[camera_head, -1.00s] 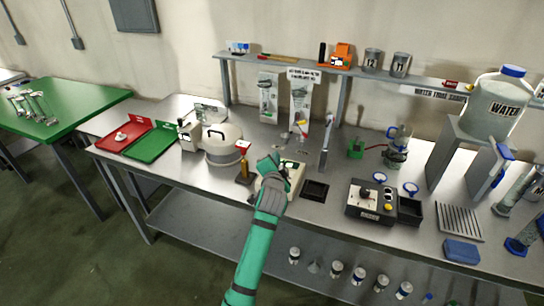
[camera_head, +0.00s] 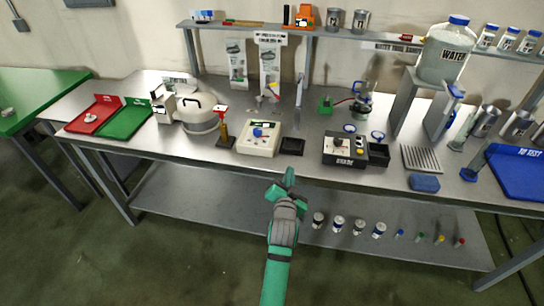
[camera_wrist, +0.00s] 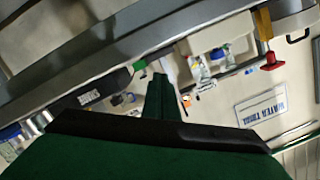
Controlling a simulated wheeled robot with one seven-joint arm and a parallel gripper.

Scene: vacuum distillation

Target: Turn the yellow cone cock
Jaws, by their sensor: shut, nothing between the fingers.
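The yellow cone cock is not clear to me. A small yellow-topped piece (camera_head: 440,239) stands among small coloured pieces on the lower shelf, but it is too small to identify. Small red and yellow parts (camera_head: 273,88) also show by the glassware at the back of the bench, too fine to make out. My gripper (camera_head: 290,176) is shut and empty, in front of the bench's front edge and apart from both. In the wrist view its green fingers (camera_wrist: 160,85) are together, with nothing held.
A white device with a blue knob (camera_head: 258,139) and a black control box (camera_head: 345,149) stand near the bench's front. A round pot (camera_head: 198,114) stands left, a water bottle (camera_head: 447,50) right. Several bottles (camera_head: 338,223) stand on the lower shelf. The floor in front is clear.

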